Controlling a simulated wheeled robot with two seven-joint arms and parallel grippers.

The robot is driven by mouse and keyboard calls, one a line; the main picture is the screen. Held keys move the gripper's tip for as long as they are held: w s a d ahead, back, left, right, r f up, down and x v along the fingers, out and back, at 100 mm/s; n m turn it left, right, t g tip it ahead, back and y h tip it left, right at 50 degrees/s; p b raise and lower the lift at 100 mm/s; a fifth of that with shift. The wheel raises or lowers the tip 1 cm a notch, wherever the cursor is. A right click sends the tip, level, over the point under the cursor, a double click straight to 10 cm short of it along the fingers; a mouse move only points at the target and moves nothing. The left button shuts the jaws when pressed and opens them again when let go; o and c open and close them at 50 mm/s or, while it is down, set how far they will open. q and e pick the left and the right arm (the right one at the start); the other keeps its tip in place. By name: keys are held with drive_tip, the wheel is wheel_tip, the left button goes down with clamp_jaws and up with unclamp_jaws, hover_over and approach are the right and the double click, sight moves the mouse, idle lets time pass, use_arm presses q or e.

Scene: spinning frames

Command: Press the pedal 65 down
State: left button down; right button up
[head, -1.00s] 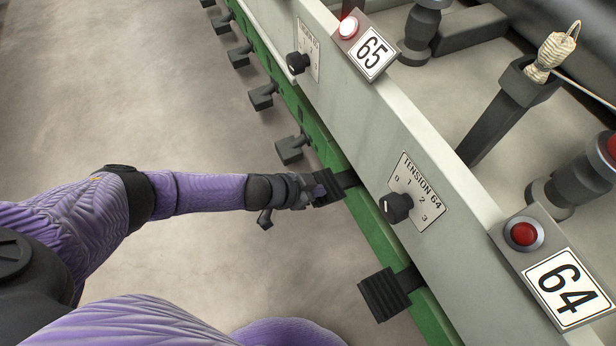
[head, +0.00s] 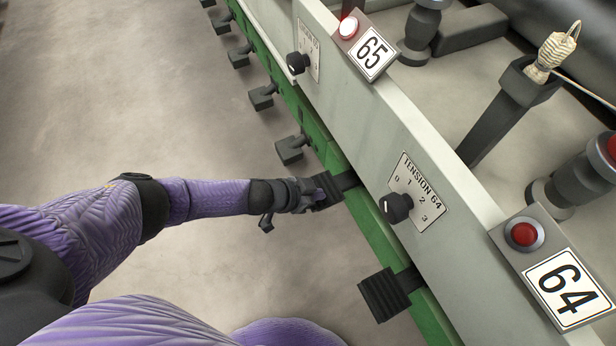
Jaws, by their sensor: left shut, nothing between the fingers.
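The number plate 65 (head: 371,53) is on the machine at the top, with a lit lamp (head: 348,27) beside it. Dark ribbed pedals stick out from the green rail and show no numbers of their own. My left gripper (head: 318,194) is shut and empty, with its tips over the outer part of one pedal (head: 332,184). The gripper hides part of this pedal. I cannot tell whether they touch or how far the pedal is down. My right gripper is not in view.
A nearer pedal (head: 386,294) and a farther one (head: 290,149) flank this pedal along the green rail (head: 366,217). The TENSION 64 knob (head: 397,207), plate 64 (head: 565,286) and its red button (head: 523,234) are at the right. The floor at left is clear.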

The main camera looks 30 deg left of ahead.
use_arm(q)
drive_tip(key=shift+f, duration=0.7)
drive_tip(key=shift+f, duration=0.2)
drive_tip(key=s+a+r+p, duration=0.3)
drive_tip(key=s+a+p, duration=0.1)
drive_tip(key=s+p, duration=0.1)
drive_tip(key=shift+s+a+r, duration=0.25)
drive_tip(key=shift+s+a, duration=0.05)
drive_tip(key=shift+s, duration=0.15)
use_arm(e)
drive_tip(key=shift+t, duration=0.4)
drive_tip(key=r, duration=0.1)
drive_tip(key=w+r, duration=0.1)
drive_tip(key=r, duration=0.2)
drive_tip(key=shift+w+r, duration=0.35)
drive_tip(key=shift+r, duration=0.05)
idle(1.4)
